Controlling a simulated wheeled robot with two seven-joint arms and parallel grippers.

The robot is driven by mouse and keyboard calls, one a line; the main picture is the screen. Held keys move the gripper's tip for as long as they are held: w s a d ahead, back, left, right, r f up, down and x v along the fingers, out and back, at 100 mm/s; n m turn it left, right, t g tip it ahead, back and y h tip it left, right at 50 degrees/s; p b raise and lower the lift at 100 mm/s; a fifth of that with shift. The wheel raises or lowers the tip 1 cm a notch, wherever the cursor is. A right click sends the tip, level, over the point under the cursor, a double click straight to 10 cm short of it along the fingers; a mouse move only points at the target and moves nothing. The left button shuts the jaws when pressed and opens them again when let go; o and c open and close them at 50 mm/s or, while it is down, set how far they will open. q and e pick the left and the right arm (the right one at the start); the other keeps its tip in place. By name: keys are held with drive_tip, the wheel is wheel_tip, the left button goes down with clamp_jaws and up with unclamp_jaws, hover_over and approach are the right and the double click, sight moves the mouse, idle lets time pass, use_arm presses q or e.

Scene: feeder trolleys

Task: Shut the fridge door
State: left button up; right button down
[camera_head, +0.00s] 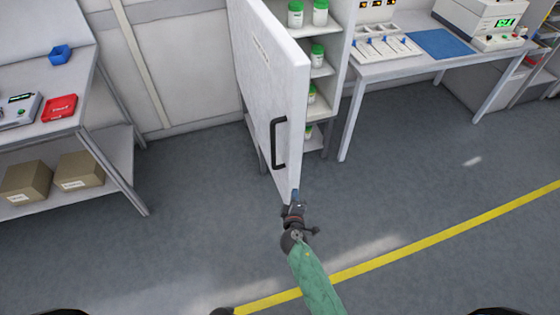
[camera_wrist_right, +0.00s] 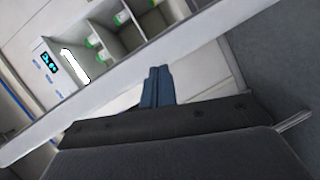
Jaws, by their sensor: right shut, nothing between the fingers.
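The white fridge door (camera_head: 271,85) stands wide open in the head view, with a black handle (camera_head: 279,143) on its outer face. The fridge (camera_head: 340,50) behind it shows open shelves holding several white jars with green lids (camera_head: 317,54). My right gripper (camera_head: 295,195) is shut and empty at the lower free edge of the door, below the handle. Whether it touches the door, I cannot tell. In the right wrist view its blue fingers (camera_wrist_right: 158,87) are together, in front of the pale door edge (camera_wrist_right: 130,85). My left gripper is not in view.
A bench (camera_head: 390,70) with a rack and blue mat (camera_head: 439,43) stands right of the fridge. A shelf table (camera_head: 100,130) with a red tray (camera_head: 60,107) and cardboard boxes (camera_head: 79,171) stands at the left. Grey floor between them is clear, crossed by a yellow line (camera_head: 450,231).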

sight(281, 165)
drive_tip(key=shift+w+a+r+n+t+y, duration=0.85)
drive_tip(key=shift+a+r+n+t+y, duration=0.4)
drive_tip(key=shift+a+r+n, duration=1.65)
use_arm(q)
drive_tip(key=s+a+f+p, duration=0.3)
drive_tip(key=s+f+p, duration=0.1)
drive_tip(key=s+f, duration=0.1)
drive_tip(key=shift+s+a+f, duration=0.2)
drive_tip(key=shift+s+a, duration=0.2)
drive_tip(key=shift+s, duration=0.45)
use_arm(e)
drive_tip(key=shift+m, duration=0.4)
drive_tip(key=shift+w+d+r, duration=0.1)
drive_tip(key=shift+w+r, duration=0.05)
drive_tip(key=shift+w, duration=1.35)
drive_tip(key=shift+w+d+r, duration=0.1)
drive_tip(key=shift+w, duration=1.4)
drive_tip(key=shift+w+d+r, duration=0.1)
drive_tip(key=shift+w+r, duration=0.05)
drive_tip(key=shift+w, duration=1.35)
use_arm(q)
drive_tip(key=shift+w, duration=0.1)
use_arm(e)
drive_tip(key=shift+d, duration=0.1)
